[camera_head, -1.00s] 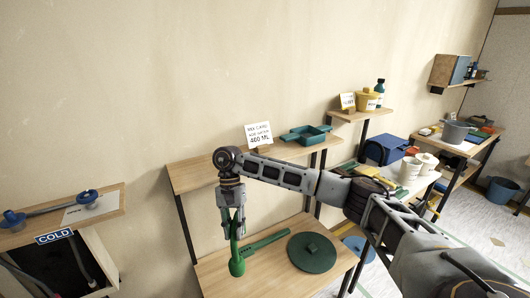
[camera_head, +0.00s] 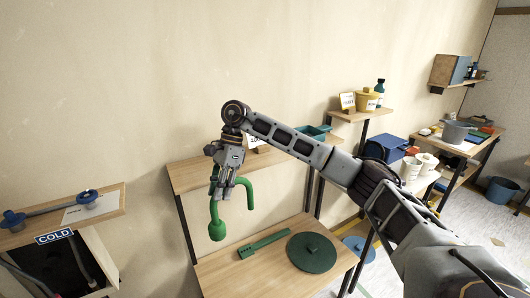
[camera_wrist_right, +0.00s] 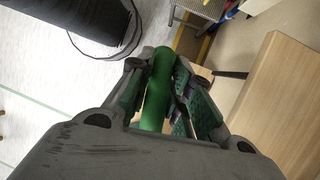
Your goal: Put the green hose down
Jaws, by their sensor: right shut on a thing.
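The green hose (camera_head: 216,211) is a bent tube with a thick bulb at its lower left end. My right gripper (camera_head: 222,192) is shut on it and holds it in the air above the lower wooden shelf (camera_head: 213,275). The hose's other end curves over to the right of the fingers and hangs down. In the right wrist view the hose (camera_wrist_right: 155,92) lies between the two fingers (camera_wrist_right: 157,95). My left gripper is in neither view.
A green flat bar (camera_head: 264,243) and a dark green round lid (camera_head: 312,252) lie on the lower shelf. The upper shelf (camera_head: 190,177) carries a teal tray (camera_head: 313,132), partly behind my arm. A box marked COLD (camera_head: 55,237) stands at left.

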